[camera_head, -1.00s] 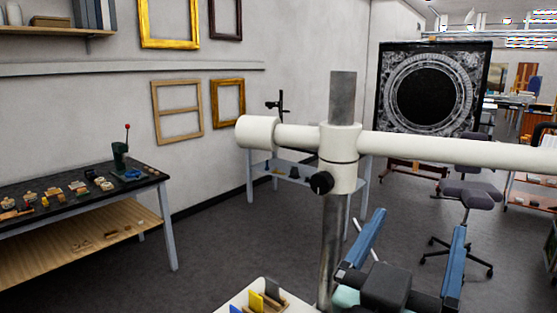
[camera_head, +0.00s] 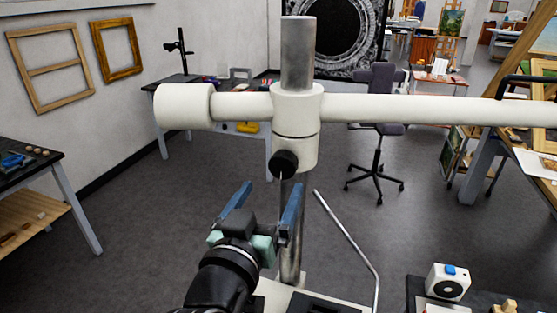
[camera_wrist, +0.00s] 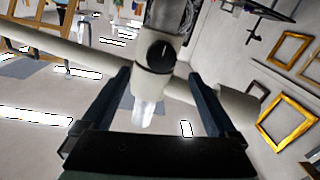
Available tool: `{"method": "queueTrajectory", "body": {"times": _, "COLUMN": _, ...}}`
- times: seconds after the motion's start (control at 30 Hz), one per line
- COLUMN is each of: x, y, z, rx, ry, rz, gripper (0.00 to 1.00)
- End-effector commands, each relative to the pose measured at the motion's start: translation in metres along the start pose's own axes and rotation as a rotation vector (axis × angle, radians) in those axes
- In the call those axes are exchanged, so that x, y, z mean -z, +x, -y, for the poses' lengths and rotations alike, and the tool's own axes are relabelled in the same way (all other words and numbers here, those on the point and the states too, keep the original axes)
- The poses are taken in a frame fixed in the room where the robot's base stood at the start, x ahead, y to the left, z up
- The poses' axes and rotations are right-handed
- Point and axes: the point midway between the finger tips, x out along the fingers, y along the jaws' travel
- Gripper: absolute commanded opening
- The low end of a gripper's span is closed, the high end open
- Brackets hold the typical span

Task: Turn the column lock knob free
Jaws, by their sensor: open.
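The column lock knob (camera_head: 284,163) is a round black knob on the lower front of a white collar (camera_head: 297,121) around a grey metal column (camera_head: 298,52). A long white horizontal arm passes through the collar. My gripper (camera_head: 264,192) is open and empty, its two blue fingers pointing up and away, below and slightly left of the knob. In the wrist view the knob (camera_wrist: 161,56) shows a thin pale line on its face and lies beyond the fingertips, between them in the picture. The fingers appear apart from the knob.
A thin bent metal rod (camera_head: 348,238) rises right of the column. A white device with a blue button (camera_head: 447,283) stands at the lower right. An office chair (camera_head: 376,130) and a small table (camera_head: 160,112) stand behind. Open floor lies on both sides.

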Motion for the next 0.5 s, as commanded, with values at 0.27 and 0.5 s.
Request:
{"method": "queueTrajectory", "body": {"times": 0.27, "x": 0.003, "y": 0.049, "z": -0.001, "rx": -0.001, "ry": -0.001, "rz": 0.000, "gripper": 0.94}}
{"method": "queueTrajectory", "body": {"times": 0.5, "x": 0.002, "y": 0.072, "z": -0.001, "rx": 0.000, "ry": 0.000, "rz": -0.001, "gripper": 0.94}}
